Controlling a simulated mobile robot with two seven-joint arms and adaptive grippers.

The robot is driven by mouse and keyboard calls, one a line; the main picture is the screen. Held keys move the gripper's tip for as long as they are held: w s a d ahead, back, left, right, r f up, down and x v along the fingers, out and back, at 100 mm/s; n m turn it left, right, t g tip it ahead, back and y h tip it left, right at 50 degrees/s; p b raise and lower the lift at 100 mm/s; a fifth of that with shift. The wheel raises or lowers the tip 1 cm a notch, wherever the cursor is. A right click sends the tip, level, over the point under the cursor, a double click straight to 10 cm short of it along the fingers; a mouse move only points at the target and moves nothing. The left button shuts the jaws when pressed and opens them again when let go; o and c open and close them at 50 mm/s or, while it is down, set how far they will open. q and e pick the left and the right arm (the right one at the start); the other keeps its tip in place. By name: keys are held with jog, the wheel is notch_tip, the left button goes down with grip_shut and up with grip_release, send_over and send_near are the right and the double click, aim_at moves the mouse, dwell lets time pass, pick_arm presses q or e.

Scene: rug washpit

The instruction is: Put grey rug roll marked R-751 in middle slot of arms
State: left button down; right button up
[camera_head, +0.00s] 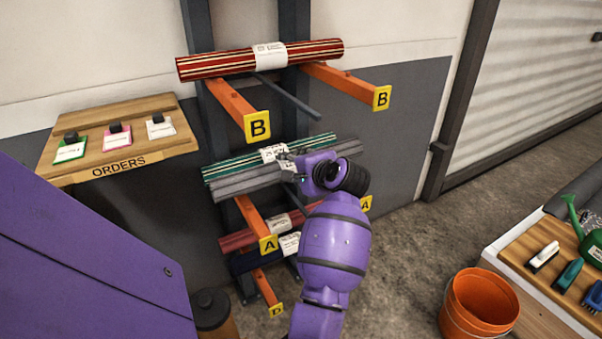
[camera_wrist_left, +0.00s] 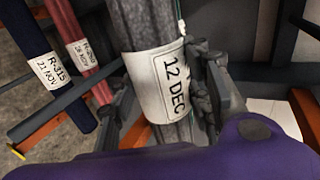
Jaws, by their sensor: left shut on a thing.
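A grey rug roll (camera_head: 236,184) lies level at the rack. My left gripper (camera_head: 294,168) is shut around its middle. In the left wrist view the gripper (camera_wrist_left: 166,85) has a finger on each side of the grey roll (camera_wrist_left: 151,30). Its white label (camera_wrist_left: 165,80) shows "12 DEC"; the rest of the label is hidden. A green striped roll (camera_head: 225,168) lies just behind it. The orange arms marked A (camera_head: 252,217) are below; contact with the grey roll is unclear. My right gripper is out of view.
A red striped roll (camera_head: 215,66) rests on the B arms (camera_head: 236,103) above. A pink roll (camera_head: 237,240) and a navy roll (camera_head: 243,264) lie lower. An orders board (camera_head: 163,140) is left; an orange bucket (camera_head: 478,304) stands right.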

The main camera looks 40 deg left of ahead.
pick_arm(q)
jog(key=shift+w+a+r, duration=0.1)
jog(key=shift+w+a, duration=0.1)
jog(key=shift+a, duration=0.35)
jog(key=shift+w+a, duration=0.15)
jog(key=shift+a, duration=0.4)
notch_tip(320, 180, down, 2)
jog(key=shift+a+b, duration=0.15)
jog(key=shift+b, duration=0.6)
jog(key=shift+f+b, duration=0.7)
jog(key=shift+f, duration=0.05)
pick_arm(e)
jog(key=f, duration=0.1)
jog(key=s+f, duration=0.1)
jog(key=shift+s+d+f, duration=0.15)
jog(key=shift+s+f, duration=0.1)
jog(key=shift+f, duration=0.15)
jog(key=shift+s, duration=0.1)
pick_arm(q)
jog(key=shift+f, duration=0.25)
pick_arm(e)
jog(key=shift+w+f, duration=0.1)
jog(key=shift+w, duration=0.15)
